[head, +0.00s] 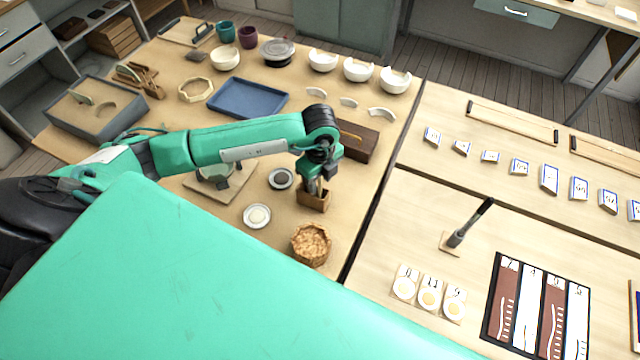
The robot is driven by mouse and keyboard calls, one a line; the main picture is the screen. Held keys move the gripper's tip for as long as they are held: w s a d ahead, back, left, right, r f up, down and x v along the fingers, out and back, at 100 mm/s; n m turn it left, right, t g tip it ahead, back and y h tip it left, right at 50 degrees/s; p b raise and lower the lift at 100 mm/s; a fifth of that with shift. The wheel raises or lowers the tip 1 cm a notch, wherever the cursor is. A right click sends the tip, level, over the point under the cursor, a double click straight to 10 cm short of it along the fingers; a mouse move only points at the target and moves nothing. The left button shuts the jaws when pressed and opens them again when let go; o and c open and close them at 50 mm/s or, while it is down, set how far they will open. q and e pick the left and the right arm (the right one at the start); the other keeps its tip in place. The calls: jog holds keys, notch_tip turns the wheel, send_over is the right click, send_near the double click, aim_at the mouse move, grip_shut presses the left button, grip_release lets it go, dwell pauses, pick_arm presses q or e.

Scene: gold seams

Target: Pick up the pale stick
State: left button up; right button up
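My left gripper (316,187) points down over a small brown wooden box (314,203), its fingertips at or just inside the box's top. The gripper hides most of the box's opening. A small pale sliver shows between the fingers, but I cannot tell whether it is a stick or whether the fingers are closed on it. A thin tan stick (352,134) lies along the top of a dark brown block (362,143) behind the gripper. My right gripper is not in view.
A basket of brown crumbs (311,244), a dish with pale contents (257,216) and a dish with dark contents (281,179) stand close to the box. A blue tray (247,98) and white broken bowls (358,69) stand farther back. A dark seam separates the right table (395,225).

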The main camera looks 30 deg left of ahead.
pick_arm(q)
grip_shut()
jog(key=shift+r, duration=0.1)
